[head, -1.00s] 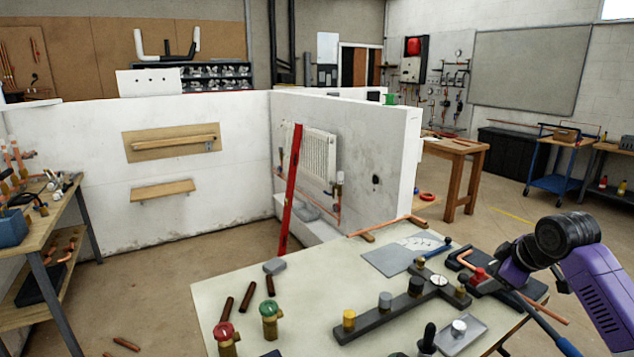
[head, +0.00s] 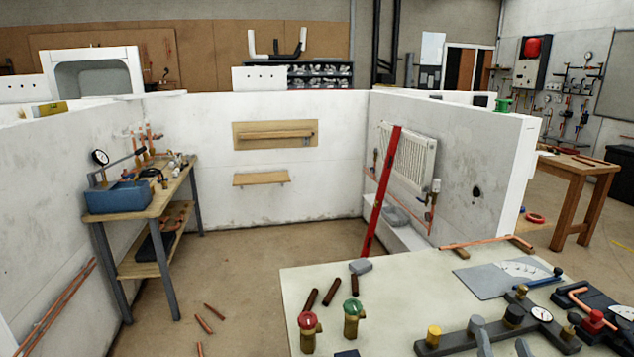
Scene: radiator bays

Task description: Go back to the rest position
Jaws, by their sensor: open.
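My gripper (head: 501,338) shows only as two grey fingertips at the bottom edge of the head view, right of the middle. They are apart, with nothing seen between them. They overlap the dark manifold bar with a gauge (head: 541,313) on the workbench (head: 400,285); I cannot tell how far above the bench they are. The rest of my arm is out of view.
Red-handled (head: 308,330) and green-handled (head: 352,318) valves stand on the bench's near left part. A red level (head: 382,192) leans by the radiator (head: 408,156). Floor between is mostly clear, with several loose pipes.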

